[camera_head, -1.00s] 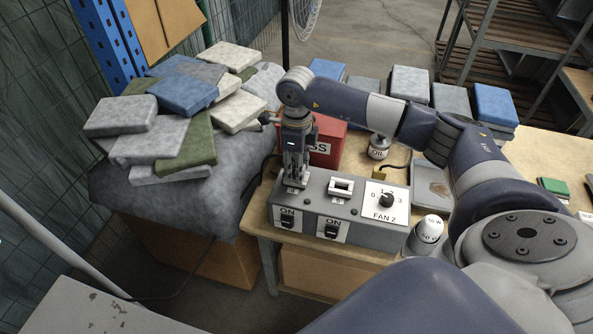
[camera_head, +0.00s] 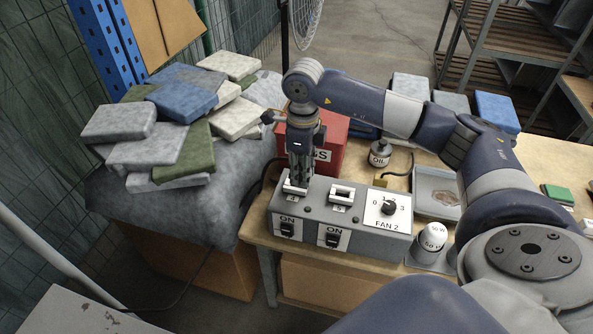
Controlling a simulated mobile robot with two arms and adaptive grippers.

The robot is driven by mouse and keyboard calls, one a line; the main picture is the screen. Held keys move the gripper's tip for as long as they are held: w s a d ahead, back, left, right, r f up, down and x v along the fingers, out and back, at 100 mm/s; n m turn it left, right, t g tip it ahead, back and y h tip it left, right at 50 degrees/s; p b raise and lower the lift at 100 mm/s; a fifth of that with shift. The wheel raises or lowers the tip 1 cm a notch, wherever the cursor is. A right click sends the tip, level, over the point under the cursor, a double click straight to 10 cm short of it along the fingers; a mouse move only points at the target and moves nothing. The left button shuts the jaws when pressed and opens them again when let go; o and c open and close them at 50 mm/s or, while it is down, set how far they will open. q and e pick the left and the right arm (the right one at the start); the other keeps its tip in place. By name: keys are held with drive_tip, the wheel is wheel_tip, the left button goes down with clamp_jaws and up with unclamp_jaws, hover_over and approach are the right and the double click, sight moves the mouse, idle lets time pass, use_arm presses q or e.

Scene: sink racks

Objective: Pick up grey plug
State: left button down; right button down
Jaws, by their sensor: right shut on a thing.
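My right gripper (camera_head: 297,183) points straight down over the left end of the grey control box (camera_head: 316,207). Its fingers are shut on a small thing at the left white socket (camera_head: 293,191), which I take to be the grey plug. The fingers hide most of the plug, so I cannot tell whether it sits in the socket or just above it. A second white socket (camera_head: 342,195) on the box top is free of the gripper. My left gripper is not in view.
The box carries two ON switches and a FAN 2 dial (camera_head: 388,208). A red box (camera_head: 327,150) stands close behind the gripper. An oil can (camera_head: 379,154), a yellow plug (camera_head: 397,182), a metal tray (camera_head: 437,208) and a bulb (camera_head: 433,237) lie to the right.

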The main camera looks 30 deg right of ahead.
drive_tip(key=s+a+r+b, duration=0.1)
drive_tip(key=s+b, duration=0.2)
drive_tip(key=s, duration=1)
drive_tip(key=a+n, duration=0.6)
drive_tip(key=n, duration=0.8)
drive_tip(key=a+n, duration=0.6)
drive_tip(key=n, duration=0.7)
drive_tip(key=shift+w+f+n, duration=0.3)
drive_tip(key=shift+w+n, duration=0.1)
